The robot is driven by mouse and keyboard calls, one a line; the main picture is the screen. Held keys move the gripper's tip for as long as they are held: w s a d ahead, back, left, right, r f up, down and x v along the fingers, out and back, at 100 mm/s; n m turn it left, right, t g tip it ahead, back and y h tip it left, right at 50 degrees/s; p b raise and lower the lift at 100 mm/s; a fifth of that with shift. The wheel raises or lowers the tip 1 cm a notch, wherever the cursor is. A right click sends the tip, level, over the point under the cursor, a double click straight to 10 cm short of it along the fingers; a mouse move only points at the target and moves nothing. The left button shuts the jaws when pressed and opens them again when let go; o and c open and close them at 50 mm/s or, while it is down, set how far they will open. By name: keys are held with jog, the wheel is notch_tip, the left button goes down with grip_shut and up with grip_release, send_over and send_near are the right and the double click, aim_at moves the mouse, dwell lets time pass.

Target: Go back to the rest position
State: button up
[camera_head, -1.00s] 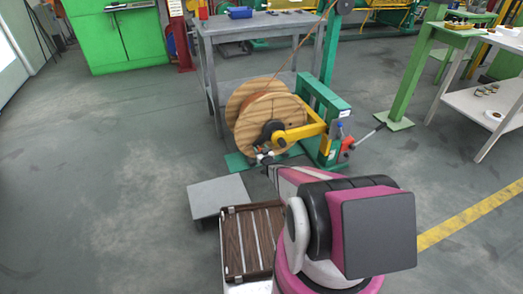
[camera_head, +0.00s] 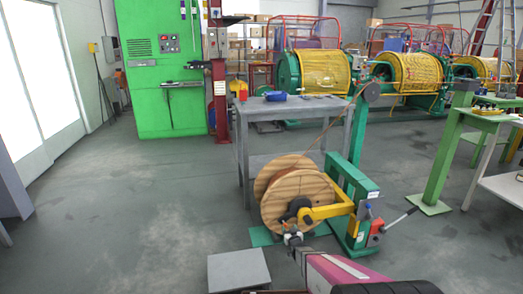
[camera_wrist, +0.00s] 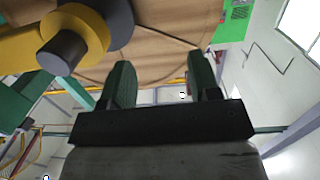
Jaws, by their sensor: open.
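My gripper (camera_head: 293,240) is at the low front of the wooden cable spool (camera_head: 291,204), near its dark hub and the yellow arm (camera_head: 330,211) of the green spool stand (camera_head: 350,190). In the wrist view my gripper (camera_wrist: 163,76) shows two dark fingers spread apart with nothing held between them. The spool's wooden face (camera_wrist: 165,45) fills the upper middle behind the fingers. The yellow arm end (camera_wrist: 75,38) with its grey pin is at the upper left. I cannot tell whether the fingers touch anything.
A grey table (camera_head: 290,108) stands behind the spool. A low grey plate (camera_head: 238,270) lies left of my arm. A lever (camera_head: 398,220) sticks out right of the stand. A green cabinet (camera_head: 160,70) stands at the back left. The floor on the left is clear.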

jog(key=s+r+m+g+h, duration=0.1)
jog(key=s+r+g, duration=0.7)
jog(key=s+r, duration=0.3)
jog(key=s+r+g+h, duration=0.1)
jog(key=s+r+g, duration=0.7)
jog(key=s, duration=0.9)
notch_tip(320, 180, up, 4)
jog(key=shift+s+d+f+m+g+h, duration=0.15)
jog(key=shift+s+d+m+g+h, duration=0.15)
jog(key=shift+m+g, duration=0.1)
jog(key=shift+w, duration=0.1)
